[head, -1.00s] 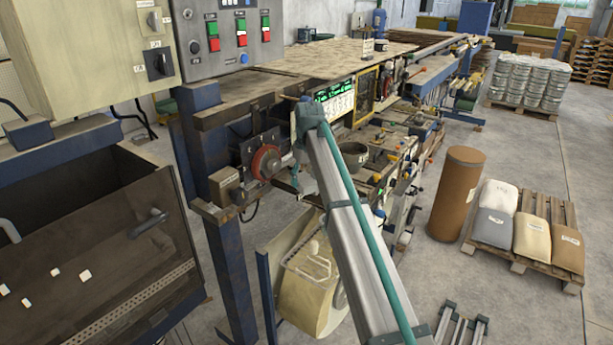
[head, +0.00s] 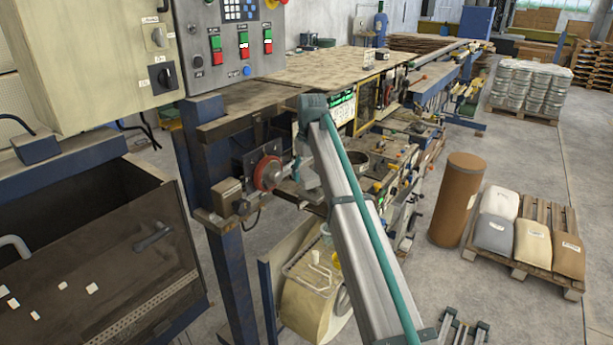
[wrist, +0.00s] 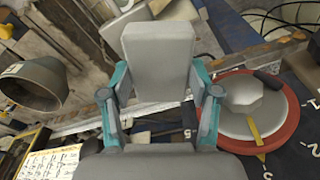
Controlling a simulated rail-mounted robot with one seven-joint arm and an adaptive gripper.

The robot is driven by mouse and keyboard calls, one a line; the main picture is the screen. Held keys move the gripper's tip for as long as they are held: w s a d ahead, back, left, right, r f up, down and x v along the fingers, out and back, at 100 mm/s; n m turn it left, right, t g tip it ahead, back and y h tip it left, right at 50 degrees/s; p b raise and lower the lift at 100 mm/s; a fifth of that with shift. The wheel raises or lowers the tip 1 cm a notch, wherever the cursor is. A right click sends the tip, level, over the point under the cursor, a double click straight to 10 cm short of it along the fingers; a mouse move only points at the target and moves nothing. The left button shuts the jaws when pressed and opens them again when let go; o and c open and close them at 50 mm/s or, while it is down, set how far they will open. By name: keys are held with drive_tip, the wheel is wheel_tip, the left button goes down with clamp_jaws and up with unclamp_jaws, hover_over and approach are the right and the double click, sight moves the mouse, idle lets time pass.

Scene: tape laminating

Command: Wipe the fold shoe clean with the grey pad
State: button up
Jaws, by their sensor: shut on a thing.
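My gripper (wrist: 158,82) has teal fingers on either side of a light grey block, which looks like the grey pad (wrist: 158,50), and is shut on it. In the head view my arm hides most of the gripper and pad; only grey parts show just right of the red-rimmed wheel. In the wrist view the pad is in front of the machine's front side, left of the red-rimmed wheel (wrist: 245,112). I cannot pick out the fold shoe with certainty; it may be hidden behind the pad or gripper. Contact between the pad and machine cannot be told.
A dark round pot (wrist: 36,82) is at the left in the wrist view. The head view shows a control panel (head: 232,45) above the machine, a beige bin (head: 310,295) below, and a brown drum (head: 458,200) at right.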

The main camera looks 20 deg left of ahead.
sight(306, 173)
drive_tip(key=shift+r, duration=0.2)
drive_tip(key=shift+r, duration=1.4)
